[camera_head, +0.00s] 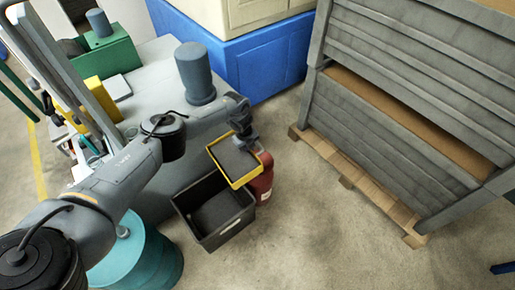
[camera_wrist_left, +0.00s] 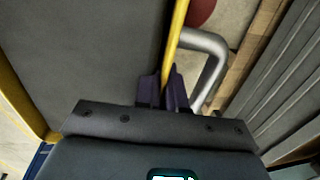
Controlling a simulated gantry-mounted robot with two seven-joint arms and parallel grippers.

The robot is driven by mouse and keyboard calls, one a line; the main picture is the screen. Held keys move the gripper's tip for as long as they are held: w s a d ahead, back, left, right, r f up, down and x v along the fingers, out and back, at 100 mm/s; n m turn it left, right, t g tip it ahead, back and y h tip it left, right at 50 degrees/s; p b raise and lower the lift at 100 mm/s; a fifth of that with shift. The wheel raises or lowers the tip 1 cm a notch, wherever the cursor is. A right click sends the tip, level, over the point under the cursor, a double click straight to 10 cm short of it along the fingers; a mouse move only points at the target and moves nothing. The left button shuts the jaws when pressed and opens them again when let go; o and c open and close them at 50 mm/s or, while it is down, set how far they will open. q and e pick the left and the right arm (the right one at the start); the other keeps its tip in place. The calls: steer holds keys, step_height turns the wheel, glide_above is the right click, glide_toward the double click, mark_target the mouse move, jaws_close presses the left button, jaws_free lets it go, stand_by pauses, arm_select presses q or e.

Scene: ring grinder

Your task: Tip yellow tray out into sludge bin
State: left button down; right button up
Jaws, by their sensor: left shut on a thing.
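The yellow tray (camera_head: 236,183) has a yellow rim around a dark grey fill. My left gripper (camera_head: 249,140) is shut on the tray's rim and holds it up above the right part of the bin. In the left wrist view the fingers of my left gripper (camera_wrist_left: 164,91) pinch the yellow rim, with the grey fill of the tray (camera_wrist_left: 95,50) on the left. The fill looks flat and the tray looks roughly level. The sludge bin (camera_head: 225,230) is an open black box on the floor, with dark grey matter inside. The tray hides part of it. My right gripper is not in view.
A red cylinder (camera_head: 264,182) stands on the floor right beside the tray and bin. A teal drum (camera_head: 150,262) is left of the bin. A grey crate stack (camera_head: 390,110) on a wooden pallet (camera_head: 345,180) stands at the right. The floor in front is clear.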

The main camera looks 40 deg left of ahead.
arm_select(q)
steer(key=s+a+f+b, duration=0.2)
steer(key=a+f+b, duration=0.1)
steer(key=f+b, duration=0.4)
steer(key=s+a+f+b, duration=0.3)
steer(key=f+b, duration=0.4)
steer(key=f, duration=0.6)
steer(key=shift+n, duration=0.4)
